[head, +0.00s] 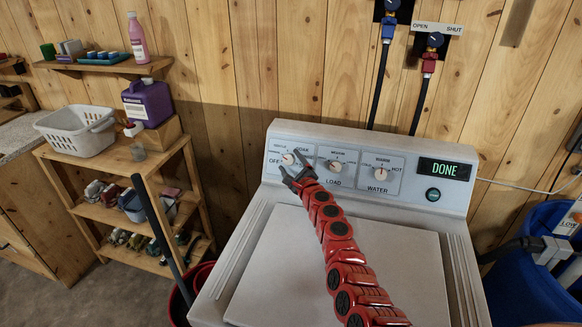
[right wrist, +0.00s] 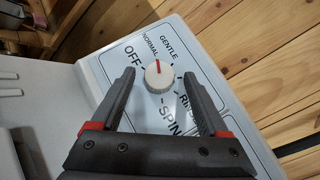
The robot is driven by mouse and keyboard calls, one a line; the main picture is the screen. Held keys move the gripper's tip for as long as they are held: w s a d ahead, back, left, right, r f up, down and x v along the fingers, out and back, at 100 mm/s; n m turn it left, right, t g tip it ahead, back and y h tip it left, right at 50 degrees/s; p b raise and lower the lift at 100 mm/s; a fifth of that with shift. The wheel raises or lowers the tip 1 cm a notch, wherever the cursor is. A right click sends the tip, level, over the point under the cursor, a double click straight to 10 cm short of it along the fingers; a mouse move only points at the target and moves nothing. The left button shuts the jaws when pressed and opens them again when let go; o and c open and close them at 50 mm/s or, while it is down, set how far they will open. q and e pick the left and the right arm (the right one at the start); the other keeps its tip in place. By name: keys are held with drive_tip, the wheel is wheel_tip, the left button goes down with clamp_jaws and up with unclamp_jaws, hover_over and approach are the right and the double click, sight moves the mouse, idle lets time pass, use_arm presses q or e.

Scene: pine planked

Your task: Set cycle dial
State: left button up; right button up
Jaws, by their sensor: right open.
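The cycle dial (right wrist: 159,77) is a round white knob with a red pointer on the washer's panel, ringed by OFF, NORMAL, GENTLE, SPIN and a partly covered label. Its pointer aims at about NORMAL, or between NORMAL and GENTLE. In the head view the dial (head: 288,158) is at the panel's left end. My right gripper (head: 290,164) is open in front of it. In the right wrist view the fingers of this gripper (right wrist: 160,82) stand on both sides of the dial, with gaps showing. My left gripper is not in view.
Two more dials, a middle one (head: 335,165) and a right one (head: 381,174), sit beside it. The display (head: 445,169) reads DONE, above a round button (head: 433,195). My right arm crosses the washer lid (head: 400,260). A wooden shelf (head: 130,150) stands left, a blue bin (head: 525,280) right.

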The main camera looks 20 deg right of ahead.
clamp_jaws()
drive_tip(key=shift+r+n+p, duration=0.15)
drive_tip(key=shift+n+p, duration=0.15)
drive_tip(key=shift+p, duration=0.35)
drive_tip(key=n+g+y+p, duration=0.1)
drive_tip(key=n+p, duration=0.1)
drive_tip(key=p, duration=0.1)
drive_tip(key=r+n+g+y+p, duration=0.1)
drive_tip(key=n+g+p, duration=0.1)
drive_tip(key=p, duration=0.1)
drive_tip(key=shift+w+d, duration=0.1)
drive_tip(key=shift+d, duration=0.05)
drive_tip(key=shift+f+n+g+y+p, duration=0.1)
drive_tip(key=shift+n+g+y+p, duration=0.2)
drive_tip(key=shift+n+g+p, duration=0.75)
drive_tip(key=shift+n+g, duration=0.55)
drive_tip(key=shift+n, duration=0.4)
